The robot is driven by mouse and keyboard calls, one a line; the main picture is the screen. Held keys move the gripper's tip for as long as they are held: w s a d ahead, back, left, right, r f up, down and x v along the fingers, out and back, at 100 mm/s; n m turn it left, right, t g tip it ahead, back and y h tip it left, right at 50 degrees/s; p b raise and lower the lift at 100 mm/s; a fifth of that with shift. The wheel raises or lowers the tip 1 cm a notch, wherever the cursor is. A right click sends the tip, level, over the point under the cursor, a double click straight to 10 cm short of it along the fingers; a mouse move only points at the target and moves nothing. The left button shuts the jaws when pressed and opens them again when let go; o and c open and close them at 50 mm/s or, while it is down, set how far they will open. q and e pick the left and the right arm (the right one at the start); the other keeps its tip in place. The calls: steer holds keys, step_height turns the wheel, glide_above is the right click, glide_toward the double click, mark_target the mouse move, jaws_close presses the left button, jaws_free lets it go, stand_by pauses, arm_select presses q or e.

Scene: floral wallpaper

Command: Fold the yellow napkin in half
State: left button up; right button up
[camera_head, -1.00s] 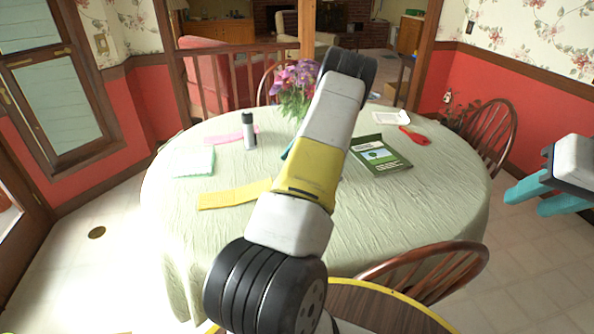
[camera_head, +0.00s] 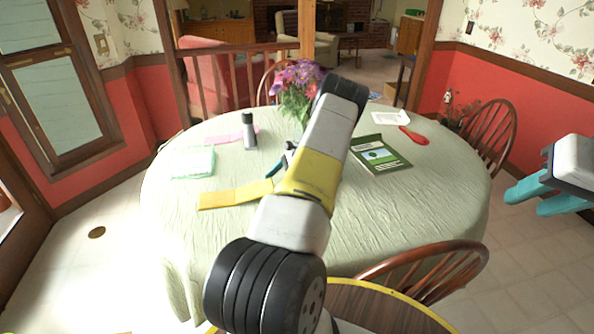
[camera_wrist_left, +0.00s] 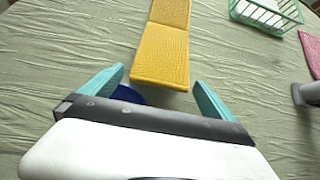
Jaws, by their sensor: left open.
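The yellow napkin (camera_head: 235,195) lies as a long strip on the tablecloth, its right end hidden behind my left arm. In the left wrist view the napkin (camera_wrist_left: 160,55) shows a crease across it, and its near end lies between and just beyond my fingers. My left gripper (camera_head: 271,167) is partly hidden by its own arm. In the wrist view my left gripper (camera_wrist_left: 160,83) is open and empty, one teal finger on each side of the napkin's near end. My right gripper (camera_head: 540,196) is off the table at the right, its teal fingers apart and empty.
A blue object (camera_wrist_left: 128,93) shows partly beside the napkin's near end.

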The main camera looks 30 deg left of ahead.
arm_select(q)
steer(key=c, duration=0.8)
steer(key=shift+r, duration=0.15)
